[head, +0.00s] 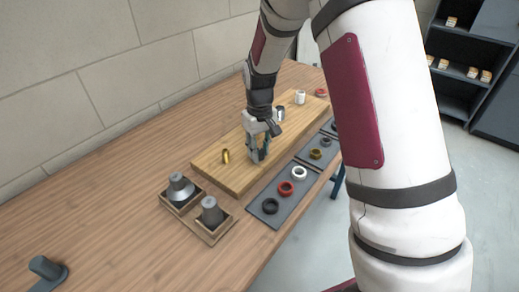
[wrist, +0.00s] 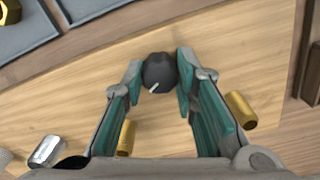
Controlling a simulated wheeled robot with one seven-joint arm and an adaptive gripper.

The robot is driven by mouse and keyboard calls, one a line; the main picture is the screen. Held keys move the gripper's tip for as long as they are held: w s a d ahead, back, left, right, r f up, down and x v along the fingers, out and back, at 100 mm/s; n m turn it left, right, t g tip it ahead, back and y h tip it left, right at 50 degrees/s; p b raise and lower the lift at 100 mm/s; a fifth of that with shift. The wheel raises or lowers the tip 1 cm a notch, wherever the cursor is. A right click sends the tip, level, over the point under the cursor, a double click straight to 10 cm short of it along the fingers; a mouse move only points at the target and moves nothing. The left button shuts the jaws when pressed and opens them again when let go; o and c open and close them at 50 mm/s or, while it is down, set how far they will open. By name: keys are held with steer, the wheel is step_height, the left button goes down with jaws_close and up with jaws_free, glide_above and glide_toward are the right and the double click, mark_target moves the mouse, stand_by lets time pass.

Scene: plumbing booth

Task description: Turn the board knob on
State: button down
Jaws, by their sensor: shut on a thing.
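The board knob (wrist: 157,72) is a dark round knob with a white pointer line, on the light wooden board (wrist: 230,55). In the wrist view it sits between the fingertips of my gripper (wrist: 158,70), which is shut on it. The pointer line runs toward the lower left in that view. In the head view my gripper (head: 259,154) reaches down onto the middle of the board (head: 213,177) and hides the knob.
A brass fitting (head: 226,156) stands on the board left of my gripper. A white fitting (head: 300,97) stands at its far end. Dark trays with rings, including a red ring (head: 285,188), lie along the right. A wooden holder (head: 211,238) with two grey pieces is in front.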

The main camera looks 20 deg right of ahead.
steer(key=m, duration=0.6)
steer(key=shift+m, duration=0.3)
stand_by(0.4)
steer(key=c, duration=1.3)
jaws_free()
steer(key=shift+r, duration=0.15)
steer(key=shift+r, duration=5.85)
